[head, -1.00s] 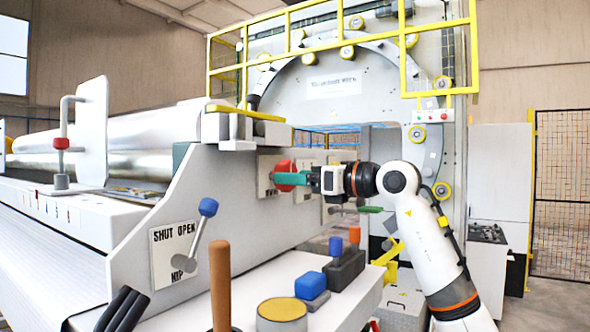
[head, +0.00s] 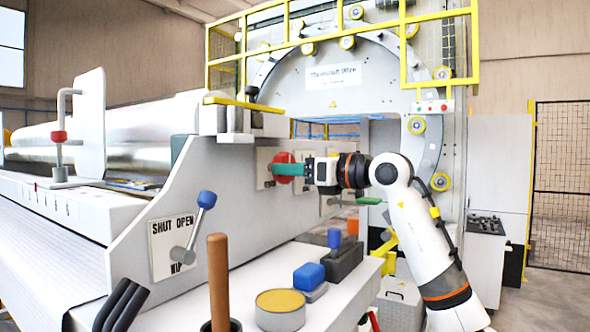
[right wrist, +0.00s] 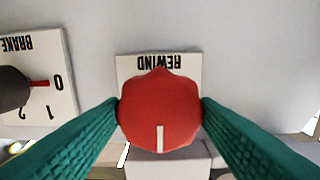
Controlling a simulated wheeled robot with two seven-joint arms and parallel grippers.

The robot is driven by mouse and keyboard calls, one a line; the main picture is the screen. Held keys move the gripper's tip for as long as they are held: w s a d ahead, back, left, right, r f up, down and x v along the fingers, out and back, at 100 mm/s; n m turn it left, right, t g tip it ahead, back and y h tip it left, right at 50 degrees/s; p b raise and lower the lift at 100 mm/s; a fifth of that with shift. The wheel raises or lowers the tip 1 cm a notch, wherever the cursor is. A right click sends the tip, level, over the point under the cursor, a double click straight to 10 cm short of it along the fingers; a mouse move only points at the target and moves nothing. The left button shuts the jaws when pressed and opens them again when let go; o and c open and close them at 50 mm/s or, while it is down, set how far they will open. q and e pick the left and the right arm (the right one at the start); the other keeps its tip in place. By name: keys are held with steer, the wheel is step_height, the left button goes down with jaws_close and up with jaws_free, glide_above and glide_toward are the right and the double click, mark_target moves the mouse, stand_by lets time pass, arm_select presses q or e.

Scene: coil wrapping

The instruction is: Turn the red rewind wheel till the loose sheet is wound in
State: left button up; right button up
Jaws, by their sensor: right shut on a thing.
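The red rewind wheel (head: 283,167) is on the side panel of the machine, on a plate marked REWIND. In the right wrist view the wheel (right wrist: 160,112) fills the middle, with its white mark pointing down in the picture. My right gripper (right wrist: 160,110) has its green fingers closed against both sides of the wheel. In the head view my right gripper (head: 290,169) reaches the wheel from the right. A shiny metallic roll (head: 130,128) lies behind the panel at left. I cannot make out a loose sheet edge. My left gripper is not in view.
A BRAKE dial plate (right wrist: 45,82) is beside the wheel. A blue-knobbed SHUT/OPEN lever (head: 207,200) is on the near panel. The bench in front holds a yellow-topped tin (head: 280,303), a wooden handle (head: 218,280) and a blue block (head: 308,275). A yellow railing (head: 300,37) stands behind.

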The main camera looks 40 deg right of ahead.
steer(key=m+p, duration=0.3)
steer(key=m, duration=2)
steer(key=shift+m, duration=0.4)
stand_by(0.3)
steer(key=o, duration=1)
